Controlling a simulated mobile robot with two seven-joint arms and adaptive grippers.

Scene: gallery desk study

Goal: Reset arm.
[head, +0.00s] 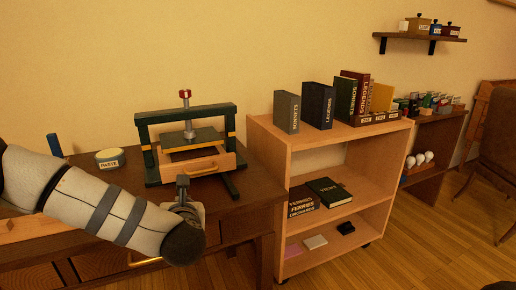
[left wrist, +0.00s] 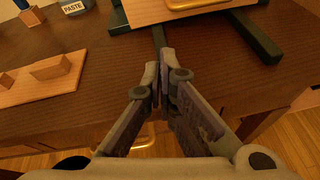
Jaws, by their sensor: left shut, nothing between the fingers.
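My left arm (head: 95,205) reaches in from the left in the head view, over the dark wooden desk (head: 255,190). My left gripper (head: 182,182) is partly hidden behind the end of the arm, in front of the small book press. In the left wrist view the left gripper (left wrist: 161,75) has its fingertips together with nothing between them, above the desk top near its front edge. My right gripper is in neither view.
A green press (head: 185,115) with a wooden drawer stands close beyond the gripper. A paste tub (head: 110,158) is on the desk. A wooden block on a board (left wrist: 50,68) lies left in the wrist view. A bookshelf cart (head: 340,150) stands right of the desk.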

